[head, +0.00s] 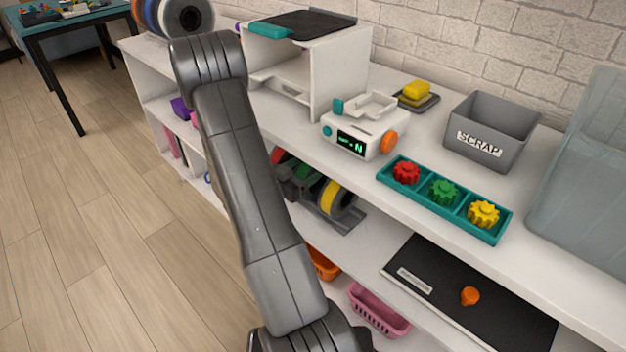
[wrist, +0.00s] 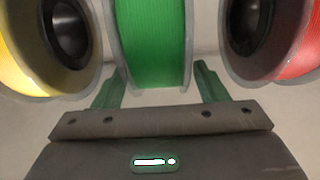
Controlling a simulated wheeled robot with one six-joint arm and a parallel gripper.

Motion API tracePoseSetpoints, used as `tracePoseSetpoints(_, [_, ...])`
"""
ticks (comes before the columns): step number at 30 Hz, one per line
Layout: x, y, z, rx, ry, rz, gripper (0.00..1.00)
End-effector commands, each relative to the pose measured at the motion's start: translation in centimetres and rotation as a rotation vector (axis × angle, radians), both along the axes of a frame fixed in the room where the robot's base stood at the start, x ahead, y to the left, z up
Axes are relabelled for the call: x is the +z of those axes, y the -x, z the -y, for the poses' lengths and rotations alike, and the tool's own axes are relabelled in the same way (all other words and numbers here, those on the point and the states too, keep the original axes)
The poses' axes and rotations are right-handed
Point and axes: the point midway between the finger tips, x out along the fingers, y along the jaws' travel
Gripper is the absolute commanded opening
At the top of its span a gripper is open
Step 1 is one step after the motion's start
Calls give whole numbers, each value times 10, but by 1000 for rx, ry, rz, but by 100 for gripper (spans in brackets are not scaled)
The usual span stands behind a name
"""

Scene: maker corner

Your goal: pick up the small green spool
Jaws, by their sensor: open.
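The small green spool (wrist: 154,45) stands upright in the middle of the wrist view. My gripper (wrist: 155,78) is open, with one finger at each side of the green spool's lower part. I cannot tell whether the fingers touch it. A yellow spool (wrist: 22,50) is on its left and a red spool (wrist: 272,45) on its right, both close by. In the head view, the yellow spool (head: 341,199) shows on the middle shelf, right of my arm. The green spool and my gripper are largely hidden there.
The top board (head: 440,235) is close above the spools. It carries a teal tray (head: 487,232) of gears, a scale (head: 347,140), a SCRAP bin (head: 488,128) and a white printer-like frame (head: 338,85). A black mat (head: 425,262) and a pink basket (head: 378,311) are lower down.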

Motion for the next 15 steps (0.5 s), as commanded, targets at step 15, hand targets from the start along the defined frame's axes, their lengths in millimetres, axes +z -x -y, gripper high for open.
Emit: tracePoseSetpoints(15, [0,-11,11,1,1,-1,43])
